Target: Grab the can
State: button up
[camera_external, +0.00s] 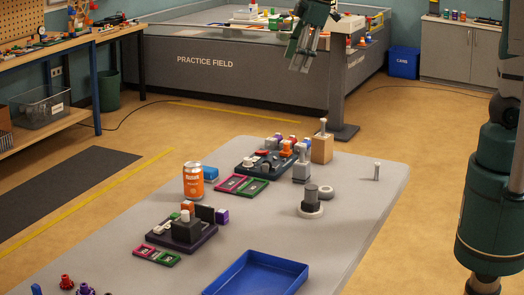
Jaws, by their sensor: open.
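An orange can (193,184) with a silver top stands upright on the grey table, left of the table's middle. My gripper (299,67) is high up at the top of the external view, above and to the right of the can in the picture. Its grey fingers point downward and are well apart from the can. It is open, and I see nothing between the fingers. The upper part of my gripper is cut off by the frame's top edge.
A blue tray (285,268) lies in front. The table's right side is mostly clear.

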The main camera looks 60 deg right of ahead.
jog(key=w+a+f+n+g, duration=0.1)
jog(key=w+a+f+n, duration=0.3)
jog(key=w, duration=0.6)
jog(key=n+g, duration=0.2)
jog(key=n, duration=0.1)
send_near(192, 164)
jog(key=s+d+r, duration=0.4)
jog(key=d, duration=0.1)
jog(key=w+a+f+n, duration=0.1)
jog(key=f, duration=0.2)
jog(key=w+a+f+n, duration=0.1)
jog(key=w+a+f, duration=0.1)
jog(key=f, duration=0.2)
jog(key=w+a+f, duration=0.1)
jog(key=a+f, duration=0.1)
jog(key=f, duration=0.1)
jog(key=shift+w+f+n+g+h+b, duration=0.25)
jog(key=shift+n+g+h+b, duration=0.05)
jog(key=shift+n+g, duration=0.1)
jog(key=shift+w+a+f, duration=0.1)
jog(key=shift+a+f, duration=0.1)
jog(key=shift+f, duration=0.35)
jog(key=shift+f, duration=1.25)
jog(key=shift+f, duration=0.15)
